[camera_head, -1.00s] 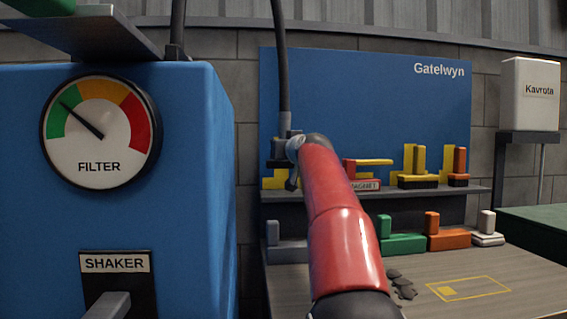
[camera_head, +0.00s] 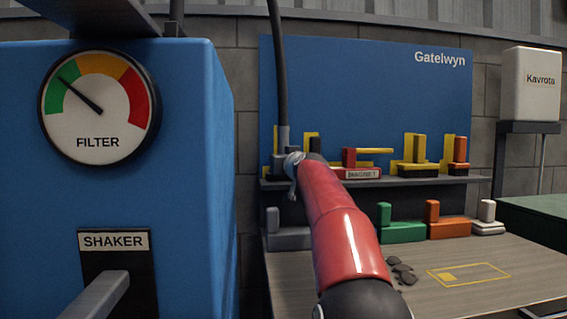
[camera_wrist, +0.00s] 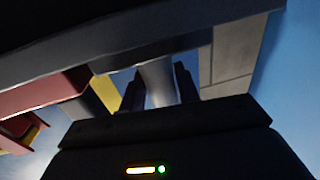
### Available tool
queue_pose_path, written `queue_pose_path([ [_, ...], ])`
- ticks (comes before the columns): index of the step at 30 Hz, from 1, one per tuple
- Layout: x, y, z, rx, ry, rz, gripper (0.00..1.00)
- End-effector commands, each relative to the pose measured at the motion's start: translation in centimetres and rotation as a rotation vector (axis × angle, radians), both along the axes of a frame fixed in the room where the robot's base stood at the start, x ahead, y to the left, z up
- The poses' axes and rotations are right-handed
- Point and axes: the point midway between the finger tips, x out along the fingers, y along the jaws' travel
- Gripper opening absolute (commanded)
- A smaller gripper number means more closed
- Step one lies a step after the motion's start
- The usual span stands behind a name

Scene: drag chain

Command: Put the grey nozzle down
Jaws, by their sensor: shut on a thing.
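The grey nozzle (camera_wrist: 158,84) is between the two dark fingers of my gripper (camera_wrist: 161,86), which is shut on it, in the wrist view. In the head view its grey top (camera_head: 283,138) shows at the end of a dark hose (camera_head: 278,65) that comes down from above. The nozzle looks upright, at the left end of the shelf (camera_head: 425,182), beside yellow holder parts (camera_head: 311,143). My red arm hides most of the gripper and the nozzle's lower end. I cannot tell whether the nozzle touches the shelf.
Red (camera_head: 349,157), yellow (camera_head: 416,154) and orange (camera_head: 460,150) holders stand on the shelf. Grey, green (camera_head: 402,230), orange (camera_head: 448,228) and white blocks stand on the bench (camera_head: 420,295) below. Dark lumps (camera_head: 402,270) lie there. The blue filter cabinet (camera_head: 190,200) stands at left.

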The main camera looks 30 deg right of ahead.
Motion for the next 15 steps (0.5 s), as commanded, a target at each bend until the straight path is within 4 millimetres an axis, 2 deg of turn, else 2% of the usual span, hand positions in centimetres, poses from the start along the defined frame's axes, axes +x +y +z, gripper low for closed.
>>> queue_pose_path([
  [4,-0.01,0.01,-0.40,0.000,-0.001,0.000,0.05],
  [5,0.00,0.01,-0.40,0.000,0.000,0.000,0.33],
  [9,0.00,0.01,-0.29,0.000,0.000,0.000,0.51],
  [15,0.00,0.01,-0.28,0.000,0.000,0.000,0.53],
])
